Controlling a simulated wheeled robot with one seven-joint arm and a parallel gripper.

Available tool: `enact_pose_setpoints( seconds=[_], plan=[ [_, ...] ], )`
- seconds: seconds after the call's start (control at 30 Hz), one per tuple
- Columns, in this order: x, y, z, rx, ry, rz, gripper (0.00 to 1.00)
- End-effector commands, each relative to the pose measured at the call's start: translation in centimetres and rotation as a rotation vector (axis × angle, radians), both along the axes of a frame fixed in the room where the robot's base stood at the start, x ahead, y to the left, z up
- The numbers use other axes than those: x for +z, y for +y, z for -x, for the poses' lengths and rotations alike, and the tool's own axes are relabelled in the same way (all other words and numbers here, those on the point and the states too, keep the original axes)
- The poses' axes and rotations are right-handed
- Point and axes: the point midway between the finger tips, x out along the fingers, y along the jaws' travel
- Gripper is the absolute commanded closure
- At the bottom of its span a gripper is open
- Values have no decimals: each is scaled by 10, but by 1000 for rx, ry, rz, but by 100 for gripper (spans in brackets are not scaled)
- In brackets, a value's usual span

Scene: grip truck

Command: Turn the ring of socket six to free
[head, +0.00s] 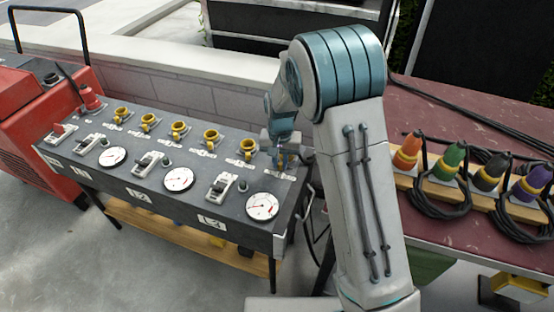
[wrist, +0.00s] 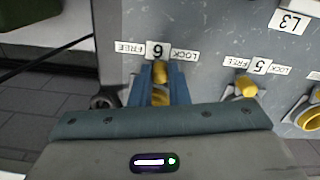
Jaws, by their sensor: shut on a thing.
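In the wrist view the yellow ring of socket six (wrist: 160,73) shows between the two blue fingers of my gripper (wrist: 160,90), which is shut on it. The ring's tab points up at the number 6 label (wrist: 158,50), between the FREE label (wrist: 129,48) and the LOCK label (wrist: 185,56). The lower part of the socket is largely hidden by my gripper. In the head view my gripper (head: 283,158) is down at the right end of the socket row and mostly covers socket six.
Socket five (wrist: 245,86) is close by on the right in the wrist view. The grey panel (head: 190,147) carries more yellow sockets, gauges and switches. A maroon table (head: 450,110) with coloured plugs and coiled cables stands at the right. A red machine (head: 30,120) is at the left.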

Motion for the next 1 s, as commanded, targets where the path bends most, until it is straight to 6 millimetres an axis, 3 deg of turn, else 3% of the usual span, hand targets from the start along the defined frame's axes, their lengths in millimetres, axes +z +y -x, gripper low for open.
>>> enact_pose_setpoints(
  seconds=[0.5,1.0],
  plan=[
    [1,-22,4,408,-1,0,100],
    [1,-29,4,546,-2,1,100]
  ],
)
